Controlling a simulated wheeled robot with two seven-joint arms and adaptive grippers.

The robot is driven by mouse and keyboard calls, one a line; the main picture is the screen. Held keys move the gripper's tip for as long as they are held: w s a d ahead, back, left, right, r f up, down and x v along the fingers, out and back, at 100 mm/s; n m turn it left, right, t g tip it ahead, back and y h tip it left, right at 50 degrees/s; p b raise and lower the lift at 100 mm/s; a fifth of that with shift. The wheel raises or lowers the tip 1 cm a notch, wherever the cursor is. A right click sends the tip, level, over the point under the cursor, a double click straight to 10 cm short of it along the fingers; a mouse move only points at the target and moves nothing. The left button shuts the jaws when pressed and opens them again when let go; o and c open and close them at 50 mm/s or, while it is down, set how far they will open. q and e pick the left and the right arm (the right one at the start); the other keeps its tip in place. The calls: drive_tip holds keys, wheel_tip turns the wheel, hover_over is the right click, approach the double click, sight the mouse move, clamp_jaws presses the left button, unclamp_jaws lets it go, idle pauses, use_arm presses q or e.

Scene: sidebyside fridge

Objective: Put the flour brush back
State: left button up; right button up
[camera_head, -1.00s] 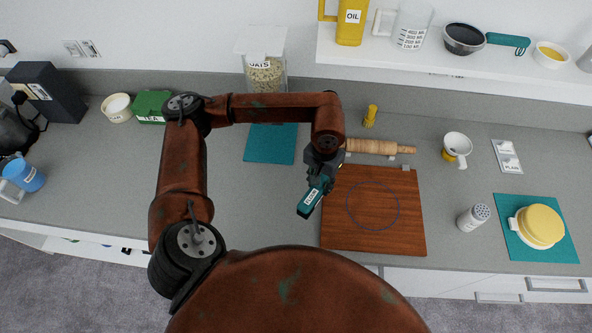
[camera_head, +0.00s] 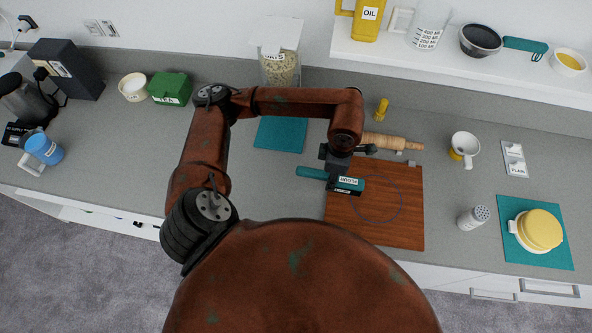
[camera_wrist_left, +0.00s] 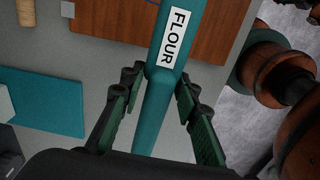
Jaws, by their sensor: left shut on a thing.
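The flour brush (camera_head: 350,184) is teal with a white FLOUR label. My left gripper (camera_head: 336,176) is shut on it and holds it over the left edge of the wooden board (camera_head: 385,228). The brush lies nearly level, its handle pointing left and its labelled end right, over the board. In the left wrist view the brush (camera_wrist_left: 158,112) runs between the fingers of my left gripper (camera_wrist_left: 160,105), label away from the palm. My right gripper is not in view.
A cup (camera_head: 465,148), a shaker (camera_head: 473,218) and a mat with a yellow-topped item (camera_head: 539,230) are to the right. A clear jar (camera_head: 280,68) stands behind the teal mat.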

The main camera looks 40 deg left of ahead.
use_arm(q)
drive_tip(key=n, duration=0.2)
drive_tip(key=shift+s+d+r+n, duration=0.15)
drive_tip(key=shift+r+n, duration=0.1)
drive_tip(key=shift+n, duration=0.05)
drive_tip(key=shift+s+d+r+n+p, duration=0.1)
drive_tip(key=shift+n+p, duration=0.3)
drive_tip(key=shift+n, duration=0.6)
drive_tip(key=n, duration=0.2)
drive_tip(key=n+p, duration=0.1)
drive_tip(key=n, duration=0.1)
drive_tip(key=s+r+n, duration=0.1)
drive_tip(key=n, duration=0.1)
drive_tip(key=shift+d+n, duration=0.3)
drive_tip(key=shift+n, duration=0.1)
drive_tip(key=n, duration=0.2)
drive_tip(key=n+p, duration=0.1)
drive_tip(key=n, duration=0.4)
drive_tip(key=shift+s+d+r, duration=0.25)
drive_tip(key=shift+s+r, duration=0.05)
drive_tip(key=shift+s, duration=0.05)
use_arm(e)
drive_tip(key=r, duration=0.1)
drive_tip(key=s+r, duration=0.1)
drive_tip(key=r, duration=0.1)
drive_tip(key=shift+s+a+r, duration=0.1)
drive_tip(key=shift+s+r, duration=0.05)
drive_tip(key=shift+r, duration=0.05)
